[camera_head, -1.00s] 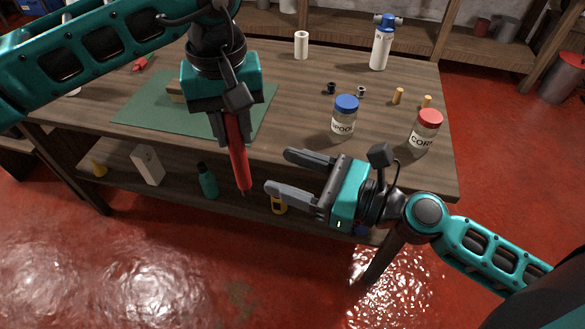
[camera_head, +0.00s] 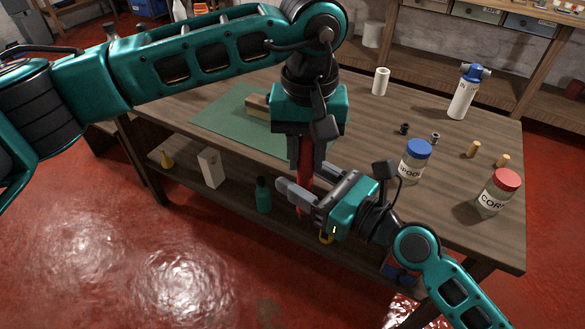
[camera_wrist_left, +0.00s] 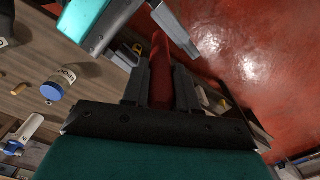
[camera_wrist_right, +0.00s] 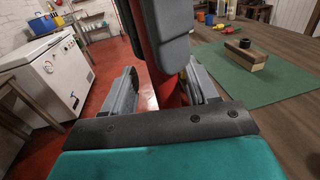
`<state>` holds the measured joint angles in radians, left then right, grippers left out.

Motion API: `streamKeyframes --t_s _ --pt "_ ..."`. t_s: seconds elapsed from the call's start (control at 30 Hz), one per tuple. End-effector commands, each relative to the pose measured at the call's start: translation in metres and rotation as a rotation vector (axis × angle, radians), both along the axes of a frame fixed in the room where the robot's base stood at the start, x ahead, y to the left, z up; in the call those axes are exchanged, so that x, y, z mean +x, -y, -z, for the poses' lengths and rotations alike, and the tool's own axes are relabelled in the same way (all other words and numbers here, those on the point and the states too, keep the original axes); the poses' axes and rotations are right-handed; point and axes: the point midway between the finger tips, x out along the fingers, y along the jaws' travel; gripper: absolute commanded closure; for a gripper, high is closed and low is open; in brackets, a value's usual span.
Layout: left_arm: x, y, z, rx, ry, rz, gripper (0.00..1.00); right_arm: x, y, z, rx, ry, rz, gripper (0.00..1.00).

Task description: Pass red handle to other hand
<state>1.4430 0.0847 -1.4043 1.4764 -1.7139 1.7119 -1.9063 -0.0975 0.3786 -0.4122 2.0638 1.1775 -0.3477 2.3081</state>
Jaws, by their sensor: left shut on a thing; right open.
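The red handle (camera_head: 305,168) hangs upright below my left gripper (camera_head: 307,152), which is shut on its upper part. In the left wrist view the handle (camera_wrist_left: 160,72) stands between the left fingers. My right gripper (camera_head: 303,178) is open beside the front edge of the table, its fingers reaching to the handle's lower part. In the right wrist view the handle (camera_wrist_right: 167,88) stands between the two open right fingers, with a gap visible on the left side. Whether the right finger touches it I cannot tell. The handle's lower end is partly hidden by the right gripper.
The wooden table (camera_head: 370,110) carries a green mat (camera_head: 215,122) with a wooden block (camera_head: 257,105). A blue-lidded jar (camera_head: 413,165), a red-lidded jar (camera_head: 497,195) and a white torch bottle (camera_head: 463,95) stand to the right. A lower shelf holds a teal bottle (camera_head: 263,195).

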Motion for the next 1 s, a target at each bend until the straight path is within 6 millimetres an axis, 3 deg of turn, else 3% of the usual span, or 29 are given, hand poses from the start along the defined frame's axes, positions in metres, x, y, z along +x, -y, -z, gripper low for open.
streamKeyframes --t_s 0.2,0.57,1.0 --pt "0.000 0.000 0.000 0.000 0.000 0.000 1.00 0.015 -0.016 0.000 0.000 0.000 0.000 0.42" --pt "0.000 0.000 0.000 0.000 0.000 0.000 1.00 0.018 -0.019 0.000 -0.001 0.000 -0.001 0.42" --pt "0.001 0.000 0.000 -0.002 0.003 -0.001 1.00 0.017 -0.020 0.000 -0.001 -0.001 -0.004 0.84"
